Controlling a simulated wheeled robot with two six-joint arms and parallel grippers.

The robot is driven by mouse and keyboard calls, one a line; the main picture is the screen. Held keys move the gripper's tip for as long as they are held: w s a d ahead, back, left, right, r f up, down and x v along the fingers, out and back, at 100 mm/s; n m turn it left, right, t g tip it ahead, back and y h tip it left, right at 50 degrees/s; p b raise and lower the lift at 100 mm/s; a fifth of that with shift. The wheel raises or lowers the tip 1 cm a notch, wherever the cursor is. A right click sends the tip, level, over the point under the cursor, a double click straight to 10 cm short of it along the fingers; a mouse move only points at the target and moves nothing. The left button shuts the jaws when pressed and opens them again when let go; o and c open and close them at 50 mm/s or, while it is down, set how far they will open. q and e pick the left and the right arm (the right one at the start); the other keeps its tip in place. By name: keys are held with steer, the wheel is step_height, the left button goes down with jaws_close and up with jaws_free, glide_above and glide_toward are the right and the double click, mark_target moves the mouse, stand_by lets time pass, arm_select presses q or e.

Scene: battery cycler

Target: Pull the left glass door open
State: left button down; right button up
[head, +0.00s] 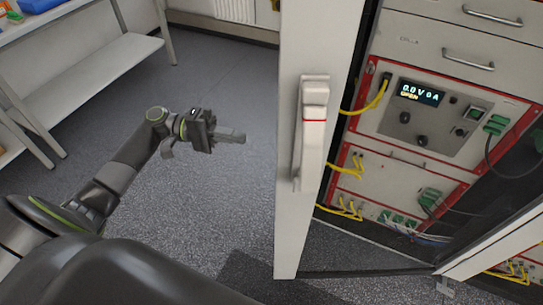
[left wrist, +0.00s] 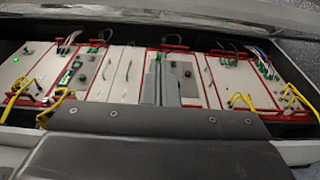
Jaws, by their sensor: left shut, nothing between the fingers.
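The left door (head: 341,60) is a tall pale frame with a white handle (head: 312,130) marked by a red line. It stands swung out from the cabinet, and the cabinet's inside shows to its right. Its glass is hard to make out. My left gripper (head: 232,137) is shut and empty, left of the handle and clearly apart from it, over the grey floor. In the left wrist view, its closed fingers (left wrist: 161,88) show in front of the cabinet's panels. My right gripper cannot be made out.
The cabinet holds a red-edged unit (head: 432,115) with a lit display, yellow cables and green plugs. Another pale door frame (head: 500,247) is at the lower right. A white shelf (head: 100,75) stands at the upper left. The floor (head: 215,195) between is clear.

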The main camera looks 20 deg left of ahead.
arm_select(q)
steer(key=s+d+p, duration=0.2)
steer(key=d+p, duration=0.4)
steer(key=d, duration=0.5)
steer(key=shift+d+r, duration=0.25)
steer(key=shift+d, duration=0.05)
steer(key=shift+s, duration=0.15)
